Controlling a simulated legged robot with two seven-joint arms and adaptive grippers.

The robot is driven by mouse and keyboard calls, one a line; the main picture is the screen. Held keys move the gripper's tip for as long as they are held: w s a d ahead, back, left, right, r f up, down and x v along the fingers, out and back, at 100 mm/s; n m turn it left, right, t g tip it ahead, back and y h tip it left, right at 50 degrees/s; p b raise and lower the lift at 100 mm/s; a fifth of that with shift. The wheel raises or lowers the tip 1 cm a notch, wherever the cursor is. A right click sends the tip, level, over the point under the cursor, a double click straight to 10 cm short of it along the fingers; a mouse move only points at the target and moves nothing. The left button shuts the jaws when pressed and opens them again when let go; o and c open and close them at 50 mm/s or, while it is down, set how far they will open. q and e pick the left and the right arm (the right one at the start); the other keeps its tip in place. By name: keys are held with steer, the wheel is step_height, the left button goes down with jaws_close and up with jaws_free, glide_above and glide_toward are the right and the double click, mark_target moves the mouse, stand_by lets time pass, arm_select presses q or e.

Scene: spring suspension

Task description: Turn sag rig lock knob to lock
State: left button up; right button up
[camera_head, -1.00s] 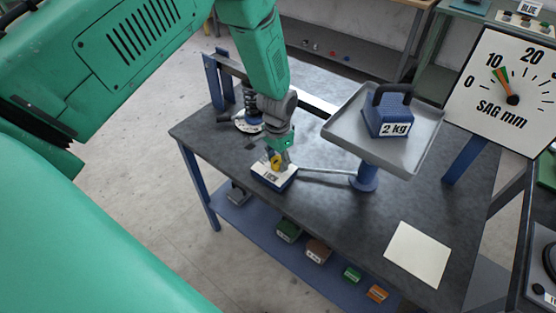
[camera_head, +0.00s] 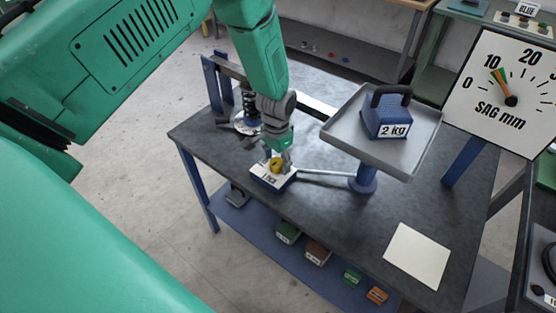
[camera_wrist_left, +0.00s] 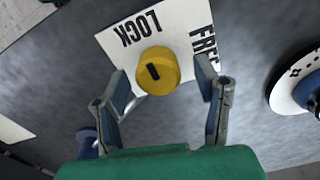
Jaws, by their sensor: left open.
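The yellow lock knob (camera_wrist_left: 158,70) stands on a white plate (camera_wrist_left: 112,42) printed LOCK and FREE, with a dark mark on its top. In the head view the knob (camera_head: 276,164) sits on a small blue-sided box (camera_head: 268,180) at the table's left front. My left gripper (camera_wrist_left: 168,82) is open, with one finger on each side of the knob and gaps visible between fingers and knob. In the head view the left gripper (camera_head: 281,158) is above the box and partly covers the knob. My right gripper is not in view.
A grey tray (camera_head: 340,132) on a blue post holds a blue 2 kg weight (camera_head: 388,118). A rod links the post to the box. A spring unit (camera_head: 248,120) stands behind the gripper. The SAG mm dial (camera_head: 505,90) stands at right. A blank sheet (camera_head: 418,255) lies at front right.

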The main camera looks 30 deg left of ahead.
mark_target(277, 161)
arm_select(q)
step_height(277, 161, up, 12)
steer(key=shift+f, duration=0.15)
steer(key=shift+w, duration=0.1)
stand_by(0.3)
steer(key=s+d+f+n+b, duration=0.1)
steer(key=s+f+b, duration=0.2)
steer(key=s+f, duration=0.4)
steer(key=s+d+f+b, duration=0.15)
steer(key=s+f, duration=0.35)
steer(key=f, duration=0.5)
steer(key=s+f+b, duration=0.3)
steer(key=s+f, duration=0.1)
steer(key=s, duration=0.5)
steer(key=s+d+f+n+b, duration=0.1)
steer(key=s+f+b, duration=0.2)
steer(key=s, duration=0.6)
steer(key=shift+s+f+t, duration=0.25)
steer(key=shift+f+t, duration=0.05)
steer(key=shift+f, duration=0.35)
